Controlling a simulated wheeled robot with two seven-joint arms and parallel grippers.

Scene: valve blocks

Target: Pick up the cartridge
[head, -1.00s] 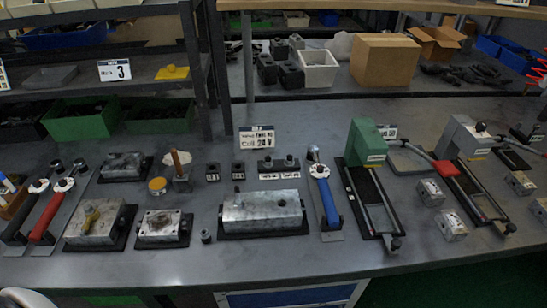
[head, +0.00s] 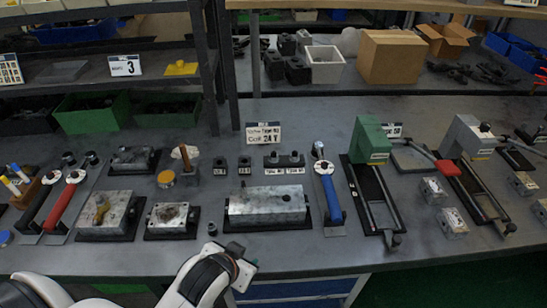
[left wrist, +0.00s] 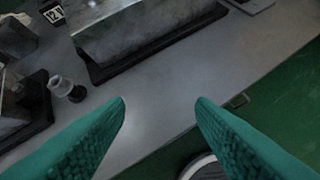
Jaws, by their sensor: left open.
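A small upright cylinder with a dark base, which looks like the cartridge, stands on the bench at the front edge (head: 212,229). It also shows in the left wrist view (left wrist: 66,88), with a pale, shiny upper part. My left gripper (left wrist: 160,103) is open and empty, its two teal fingers wide apart. The cylinder is ahead and to the left of the fingers, apart from them. In the head view my white left arm reaches in from below, and its fingers are not clear there. A long metal valve block (head: 265,205) lies on a black base just beyond. My right gripper is out of view.
Smaller metal blocks (head: 172,218) on black bases stand left of the cylinder. A blue-handled tool (head: 331,200) and a green press (head: 370,140) stand to the right. The bench strip along the front edge (head: 330,258) is mostly clear.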

